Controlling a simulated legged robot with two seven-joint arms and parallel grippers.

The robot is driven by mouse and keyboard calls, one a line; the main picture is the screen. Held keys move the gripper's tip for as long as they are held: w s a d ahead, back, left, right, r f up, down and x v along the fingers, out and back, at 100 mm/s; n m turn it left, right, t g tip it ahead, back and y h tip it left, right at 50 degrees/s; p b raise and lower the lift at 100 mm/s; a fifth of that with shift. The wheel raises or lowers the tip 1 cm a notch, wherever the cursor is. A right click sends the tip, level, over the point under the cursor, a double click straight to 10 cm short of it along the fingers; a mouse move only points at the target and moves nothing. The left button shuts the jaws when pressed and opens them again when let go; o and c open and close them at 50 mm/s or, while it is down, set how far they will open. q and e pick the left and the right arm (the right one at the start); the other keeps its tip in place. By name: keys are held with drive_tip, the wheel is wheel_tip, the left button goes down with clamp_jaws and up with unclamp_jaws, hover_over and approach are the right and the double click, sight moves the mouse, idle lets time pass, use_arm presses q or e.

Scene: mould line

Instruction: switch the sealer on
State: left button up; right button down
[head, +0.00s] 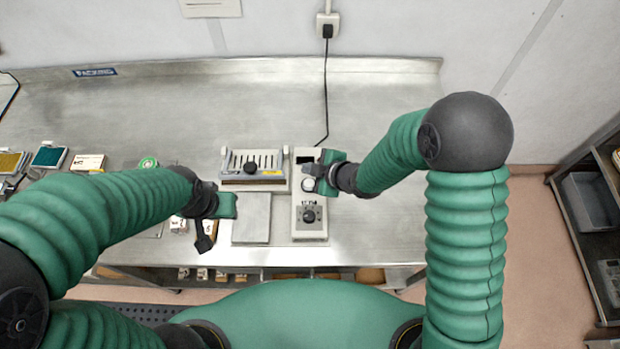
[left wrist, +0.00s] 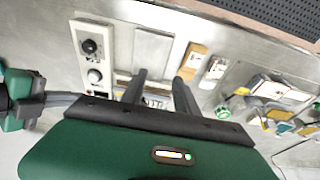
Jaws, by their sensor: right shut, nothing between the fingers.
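The sealer (head: 308,232) is a cream unit with a dark knob, a pale round part and a dark window, beside a sealing head (head: 253,168) with a slotted top and black knob. It also shows in the left wrist view (left wrist: 86,28). My right gripper (head: 313,178) is shut and empty over the upper half of the sealer, close to the pale round part; contact cannot be told. My left gripper (head: 210,222) is left of the grey plate in front of the sealing head. Its two fingers stand apart and empty in the left wrist view (left wrist: 160,78).
A black cord runs from the sealer to a wall socket (head: 327,22). A flat grey plate (head: 251,218) lies left of the sealer. Cards and small boxes (head: 88,163) lie at the left of the steel bench (head: 390,100). The bench behind the sealer is clear.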

use_arm(q)
clamp_jaws()
idle(1.6)
